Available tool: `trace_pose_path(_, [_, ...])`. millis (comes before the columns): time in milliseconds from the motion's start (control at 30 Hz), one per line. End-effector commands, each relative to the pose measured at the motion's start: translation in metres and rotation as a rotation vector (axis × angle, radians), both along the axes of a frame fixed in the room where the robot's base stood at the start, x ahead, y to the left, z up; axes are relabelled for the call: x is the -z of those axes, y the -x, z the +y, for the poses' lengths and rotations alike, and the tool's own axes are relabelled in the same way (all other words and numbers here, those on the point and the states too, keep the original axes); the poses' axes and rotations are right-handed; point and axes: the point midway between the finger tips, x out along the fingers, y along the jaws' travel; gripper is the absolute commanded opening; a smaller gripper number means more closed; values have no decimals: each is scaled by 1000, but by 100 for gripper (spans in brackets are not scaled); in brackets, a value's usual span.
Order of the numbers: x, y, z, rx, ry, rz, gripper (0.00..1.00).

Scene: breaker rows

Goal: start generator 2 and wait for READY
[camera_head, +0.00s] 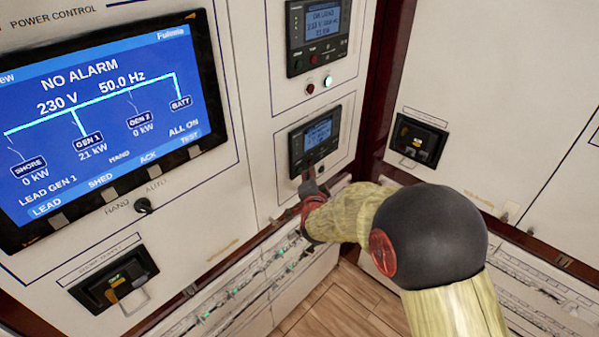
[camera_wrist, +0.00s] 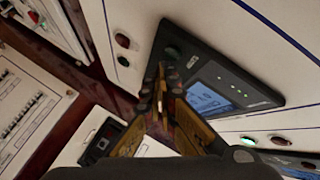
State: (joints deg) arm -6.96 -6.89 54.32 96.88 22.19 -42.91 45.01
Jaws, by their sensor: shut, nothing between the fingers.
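The lower controller (camera_head: 318,135), apparently generator 2's, has a small lit blue screen whose text is too small to read. It shows close up and tilted in the wrist view (camera_wrist: 240,92), with a dark green button (camera_wrist: 172,53) and a row of lit green dots. My gripper (camera_head: 308,184) is shut and empty, at the controller's lower left edge. In the wrist view, its fingertips (camera_wrist: 159,72) lie over the button side of the panel and hide part of it. I cannot tell whether they touch. The large display (camera_head: 100,110) reads NO ALARM, GEN 1 21 kW, GEN 2 0 kW.
An upper controller (camera_head: 322,32) reads ON LOAD, with lamps below it. A HAND/AUTO knob (camera_head: 143,205) and a shore supply breaker (camera_head: 115,280) are at left. Another breaker (camera_head: 416,140) is on the right wall.

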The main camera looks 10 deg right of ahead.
Motion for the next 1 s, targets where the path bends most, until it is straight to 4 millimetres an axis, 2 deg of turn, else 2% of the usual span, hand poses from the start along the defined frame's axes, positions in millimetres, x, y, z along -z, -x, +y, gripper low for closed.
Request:
trace_pose_path(267, [-1,1,-1,-1,0,-1,0])
trace_pose_path(800, [0,37,-27,0,0,-2,0])
trace_pose_path(1000, [0,41,-30,0,1,0,0])
